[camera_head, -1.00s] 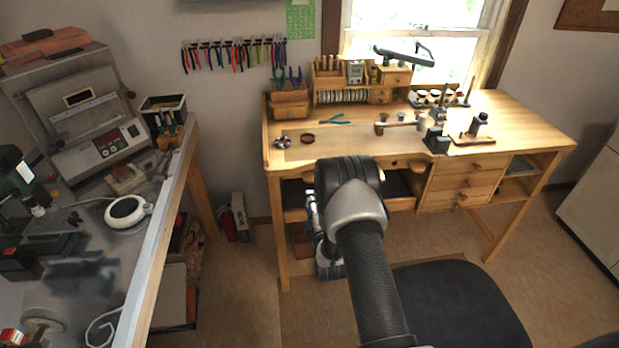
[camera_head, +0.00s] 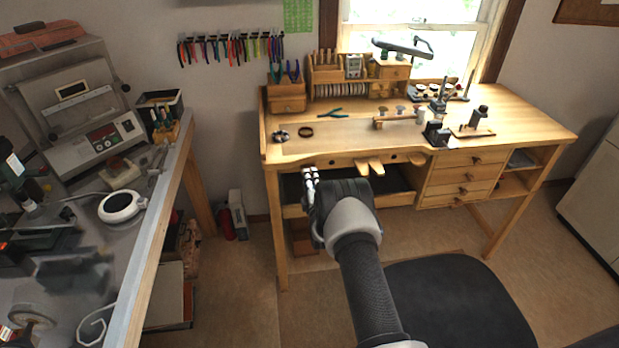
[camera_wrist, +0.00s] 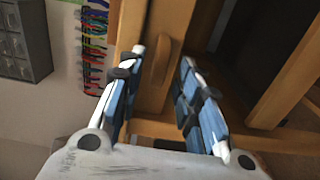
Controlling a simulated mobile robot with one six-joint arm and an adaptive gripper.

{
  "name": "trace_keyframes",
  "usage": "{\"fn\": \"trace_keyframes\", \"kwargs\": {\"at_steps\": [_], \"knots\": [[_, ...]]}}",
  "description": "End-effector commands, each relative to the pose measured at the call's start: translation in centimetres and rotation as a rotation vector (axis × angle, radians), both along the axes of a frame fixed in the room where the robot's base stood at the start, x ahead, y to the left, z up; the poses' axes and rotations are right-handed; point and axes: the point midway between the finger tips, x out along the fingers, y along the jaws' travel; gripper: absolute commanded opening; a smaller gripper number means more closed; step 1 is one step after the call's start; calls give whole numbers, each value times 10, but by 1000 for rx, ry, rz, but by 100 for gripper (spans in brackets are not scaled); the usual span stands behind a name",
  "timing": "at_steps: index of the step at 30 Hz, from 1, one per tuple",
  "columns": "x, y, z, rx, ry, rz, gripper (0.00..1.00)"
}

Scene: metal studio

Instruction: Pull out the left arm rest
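The wooden workbench (camera_head: 440,133) stands under the window. In the wrist view, a short rounded wooden piece (camera_wrist: 163,62), apparently the left arm rest's end, sticks out from the bench front (camera_wrist: 178,30). My gripper (camera_wrist: 162,56) is open, with one finger on each side of this piece. A gap shows on both sides, and I cannot tell how deep between the fingers it sits. In the head view, my gripper (camera_head: 310,174) is at the left part of the bench's front edge and hides the arm rest there.
A wooden tongue (camera_head: 368,166) sticks out at the middle of the bench front. A black chair seat (camera_head: 455,300) is right of my arm. A metal-topped side table (camera_head: 150,215) is at left. Open floor (camera_head: 235,290) lies between it and the bench.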

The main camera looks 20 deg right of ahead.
Motion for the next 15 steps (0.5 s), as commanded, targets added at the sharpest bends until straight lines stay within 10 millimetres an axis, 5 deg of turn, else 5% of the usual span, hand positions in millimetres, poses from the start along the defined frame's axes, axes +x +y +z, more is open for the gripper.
{"fn": "trace_keyframes", "kwargs": {"at_steps": [6, 15], "knots": [[27, -8, -1, -1, -2, 0, 32], [34, -10, 0, 0, 1, 0, 32]]}}
